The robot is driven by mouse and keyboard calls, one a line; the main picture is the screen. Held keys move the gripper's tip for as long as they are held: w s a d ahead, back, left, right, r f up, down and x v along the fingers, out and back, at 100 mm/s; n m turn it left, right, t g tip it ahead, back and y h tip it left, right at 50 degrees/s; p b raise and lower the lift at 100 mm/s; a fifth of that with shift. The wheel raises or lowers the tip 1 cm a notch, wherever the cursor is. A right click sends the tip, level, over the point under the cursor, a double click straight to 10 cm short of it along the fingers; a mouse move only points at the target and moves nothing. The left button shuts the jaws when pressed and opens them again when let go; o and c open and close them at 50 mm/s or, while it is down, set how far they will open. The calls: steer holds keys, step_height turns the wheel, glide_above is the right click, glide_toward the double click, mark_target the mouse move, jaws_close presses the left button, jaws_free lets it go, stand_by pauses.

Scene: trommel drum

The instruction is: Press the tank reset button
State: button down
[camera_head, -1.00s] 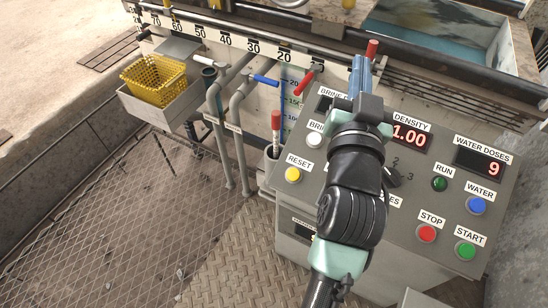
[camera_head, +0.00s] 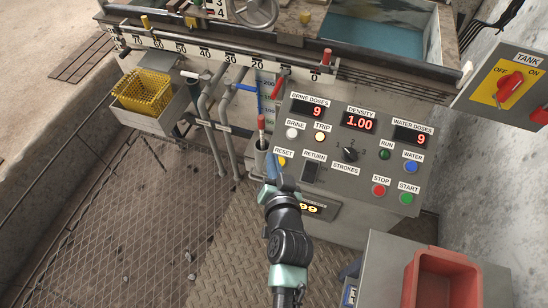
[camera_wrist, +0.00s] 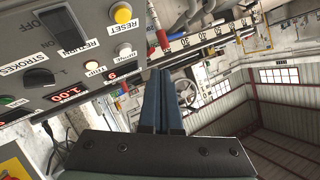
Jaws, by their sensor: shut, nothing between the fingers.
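The yellow button labelled RESET (camera_head: 282,161) is at the lower left of the sloped grey control panel (camera_head: 365,185). In the wrist view the yellow RESET button (camera_wrist: 122,13) shows near the top, above and left of the fingertips. My gripper (camera_head: 270,158) is shut and empty. In the head view its blue fingers are just left of the button, partly overlapping its edge. In the wrist view the fingers (camera_wrist: 160,73) point past the panel's edge, apart from the button. A TANK panel (camera_head: 511,92) with a red OFF/ON switch stands at the right.
BRINE (camera_head: 292,132), lit TRIP (camera_head: 319,137) and a black knob (camera_head: 350,154) lie right of RESET. A red-topped tube (camera_head: 262,124) stands close to the panel's left edge. A red bin (camera_head: 442,278) is at lower right. Open metal floor lies left.

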steer(key=shift+f, duration=0.1)
steer(key=shift+w+d+f+b, duration=0.2)
steer(key=shift+w+f+b, duration=0.45)
steer(key=shift+f+b, duration=0.75)
steer(key=shift+w+d+f+b, duration=0.25)
steer(key=shift+w+f+b, duration=0.45)
steer(key=shift+f+b, duration=0.7)
steer(key=shift+w+d+f+b, duration=0.2)
steer(key=shift+w+f+b, duration=0.65)
steer(key=shift+b, duration=0.85)
steer(key=shift+s+f, duration=0.2)
steer(key=shift+w+f+b, duration=0.15)
steer(key=shift+f+b, duration=0.2)
steer(key=shift+b, duration=0.05)
steer(key=shift+w+d+f+b, duration=0.1)
steer(key=shift+w+f+b, duration=0.1)
steer(key=shift+f+b, duration=0.25)
steer(key=shift+r, duration=0.15)
steer(key=shift+s+r+p, duration=0.4)
steer(key=shift+r+p, duration=0.25)
steer(key=shift+p, duration=0.25)
